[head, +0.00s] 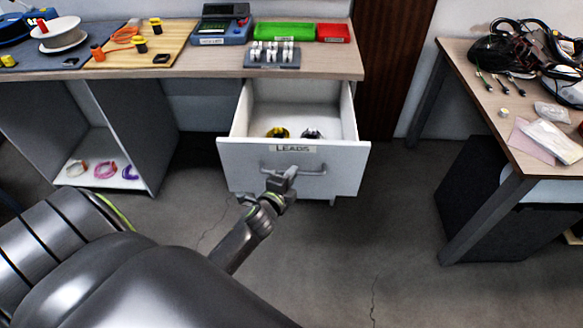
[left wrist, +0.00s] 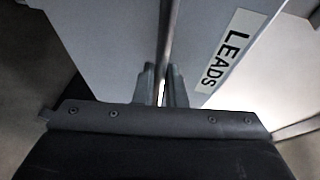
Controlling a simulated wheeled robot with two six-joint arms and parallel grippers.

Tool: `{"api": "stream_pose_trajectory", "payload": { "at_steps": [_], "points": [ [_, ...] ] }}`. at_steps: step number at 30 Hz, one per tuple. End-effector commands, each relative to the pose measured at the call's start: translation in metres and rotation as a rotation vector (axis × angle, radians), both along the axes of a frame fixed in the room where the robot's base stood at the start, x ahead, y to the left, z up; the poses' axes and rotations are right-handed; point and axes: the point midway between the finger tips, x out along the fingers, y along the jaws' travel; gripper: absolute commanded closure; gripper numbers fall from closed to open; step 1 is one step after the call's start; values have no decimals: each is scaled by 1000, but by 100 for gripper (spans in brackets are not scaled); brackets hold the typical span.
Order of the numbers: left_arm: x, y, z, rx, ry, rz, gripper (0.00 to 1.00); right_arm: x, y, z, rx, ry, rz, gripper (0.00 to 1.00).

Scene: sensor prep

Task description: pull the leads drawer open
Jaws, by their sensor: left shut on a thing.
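The white drawer labelled LEADS (head: 340,160) is under the wooden bench and stands well out from it. A yellow coil (head: 277,132) and a dark coil (head: 312,134) lie inside it. The drawer has a grey bar handle (head: 312,173) on its front, below the label. My left gripper (head: 283,180) is at the handle, shut on the bar. In the left wrist view the two fingers (left wrist: 161,85) sit on either side of the handle bar (left wrist: 167,40), with the LEADS label (left wrist: 228,50) to the right. My right gripper is not in view.
The bench top (head: 345,62) holds a meter (head: 222,22), a green tray (head: 284,32), a red tray (head: 333,33) and a grey rack (head: 272,54). An open shelf (head: 100,180) is at left. A second table (head: 480,110) stands at right. The floor before the drawer is clear.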

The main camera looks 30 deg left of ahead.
Motion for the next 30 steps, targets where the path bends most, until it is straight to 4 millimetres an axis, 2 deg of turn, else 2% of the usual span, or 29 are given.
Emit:
{"api": "stream_pose_trajectory", "payload": {
  "at_steps": [6, 20, 21, 25, 30],
  "points": [
    [-11, -7, 0, 1, 0, -1, 100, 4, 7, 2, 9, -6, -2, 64],
    [-14, -9, 0, 1, -2, -1, 100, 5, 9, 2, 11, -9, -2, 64],
    [-14, -9, 0, 1, -1, -1, 86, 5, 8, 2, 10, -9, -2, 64],
    [-14, -9, 0, 1, -1, -1, 68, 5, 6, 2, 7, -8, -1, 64],
    [-14, -9, 0, 1, -1, -1, 68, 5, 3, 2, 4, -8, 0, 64]
  ]
}}
